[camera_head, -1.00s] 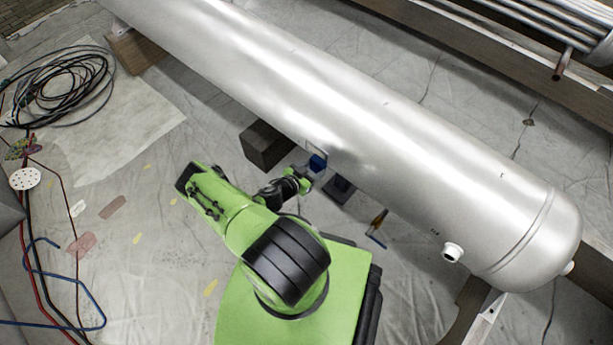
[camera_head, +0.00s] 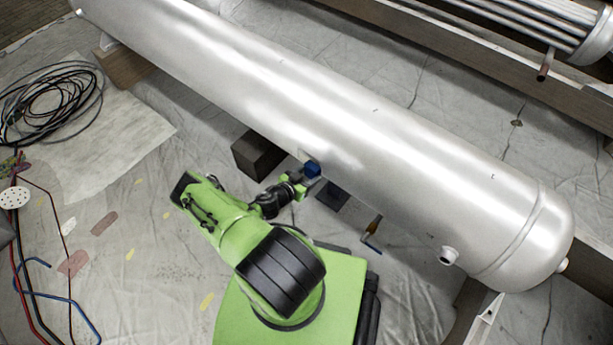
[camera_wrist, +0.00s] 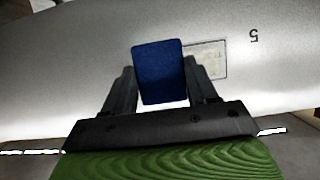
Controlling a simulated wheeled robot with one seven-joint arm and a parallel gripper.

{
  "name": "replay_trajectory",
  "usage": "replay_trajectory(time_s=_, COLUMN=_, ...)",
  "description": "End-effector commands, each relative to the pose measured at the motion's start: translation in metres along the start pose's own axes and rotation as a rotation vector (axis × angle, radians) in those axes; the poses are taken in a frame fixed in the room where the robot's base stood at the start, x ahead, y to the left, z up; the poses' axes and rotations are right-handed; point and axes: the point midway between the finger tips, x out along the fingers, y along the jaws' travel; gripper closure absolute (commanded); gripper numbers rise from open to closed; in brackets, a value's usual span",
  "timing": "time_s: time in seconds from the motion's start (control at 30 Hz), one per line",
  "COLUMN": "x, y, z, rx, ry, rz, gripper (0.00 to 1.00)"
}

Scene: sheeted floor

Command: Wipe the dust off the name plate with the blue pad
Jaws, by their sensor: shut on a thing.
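The blue pad (camera_wrist: 160,72) is held between the two fingers of my gripper (camera_wrist: 163,85) in the wrist view. In the head view the pad (camera_head: 313,169) is at the near side of the large silver tank, and my gripper (camera_head: 303,181) is just below it. The name plate (camera_wrist: 207,59) is a pale rectangle on the tank wall, partly hidden behind the pad and the right finger. Its right part shows with faint markings. I cannot tell whether the pad touches the plate.
A coil of black cable (camera_head: 55,100) and hoses lie at the left. A tube bundle (camera_head: 530,22) is at the upper right.

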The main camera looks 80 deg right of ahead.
Motion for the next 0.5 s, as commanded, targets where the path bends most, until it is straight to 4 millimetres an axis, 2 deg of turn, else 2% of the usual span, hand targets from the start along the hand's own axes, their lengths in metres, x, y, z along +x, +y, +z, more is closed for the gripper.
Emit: replay_trajectory(time_s=0.5, x=0.0097, y=0.0006, z=-0.0039, rx=0.0, ry=0.0, rz=0.002, gripper=0.67)
